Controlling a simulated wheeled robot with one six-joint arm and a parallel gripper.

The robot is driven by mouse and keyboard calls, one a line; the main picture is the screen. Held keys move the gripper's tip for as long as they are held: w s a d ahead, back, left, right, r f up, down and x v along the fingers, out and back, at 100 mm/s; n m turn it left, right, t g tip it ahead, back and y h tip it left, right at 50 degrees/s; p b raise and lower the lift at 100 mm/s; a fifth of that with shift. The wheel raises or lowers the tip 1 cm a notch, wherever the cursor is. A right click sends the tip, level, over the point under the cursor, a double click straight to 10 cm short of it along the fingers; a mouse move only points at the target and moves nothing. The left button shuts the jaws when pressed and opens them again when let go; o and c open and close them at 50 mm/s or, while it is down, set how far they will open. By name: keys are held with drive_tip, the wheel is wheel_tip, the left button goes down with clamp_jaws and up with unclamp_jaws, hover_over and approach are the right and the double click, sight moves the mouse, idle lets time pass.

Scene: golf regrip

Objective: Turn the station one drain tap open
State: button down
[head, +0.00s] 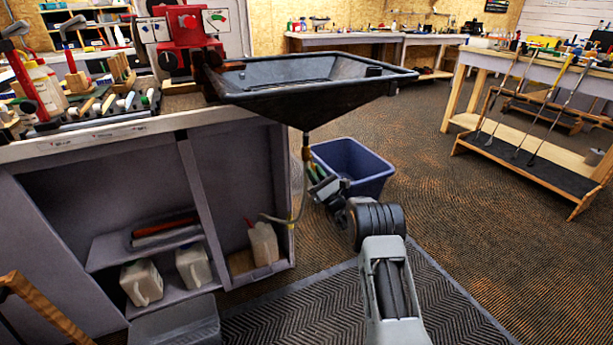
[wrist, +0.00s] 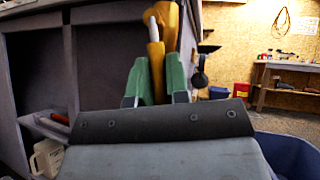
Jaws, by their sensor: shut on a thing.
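The drain tap (head: 307,153) is a small brass-yellow fitting on the pipe under the black funnel-shaped drain basin (head: 300,98). In the wrist view the yellow tap (wrist: 168,22) stands upright straight ahead, with a pale rod beside it. My gripper (head: 314,172) reaches in from the lower right, just below the basin's outlet. Its green fingers (wrist: 158,82) are shut on the yellow lower part of the tap, one on each side. The exact contact is partly hidden by the fingers and the dark gripper body. I cannot tell how far the tap is turned.
A blue bin (head: 352,165) stands on the floor behind my gripper. The grey workbench cabinet (head: 235,180) with a white jug (head: 263,243) is close on the left. A hose (head: 272,219) hangs beside it. Open carpet lies to the right, before a club rack (head: 530,165).

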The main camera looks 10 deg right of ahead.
drive_tip(key=shift+m+t+h, duration=0.3)
drive_tip(key=c, duration=1.1)
unclamp_jaws()
drive_tip(key=shift+w, duration=0.15)
drive_tip(key=shift+a, duration=0.1)
drive_tip(key=p+v, duration=0.1)
drive_tip(key=v, duration=1.3)
drive_tip(key=shift+p, duration=0.4)
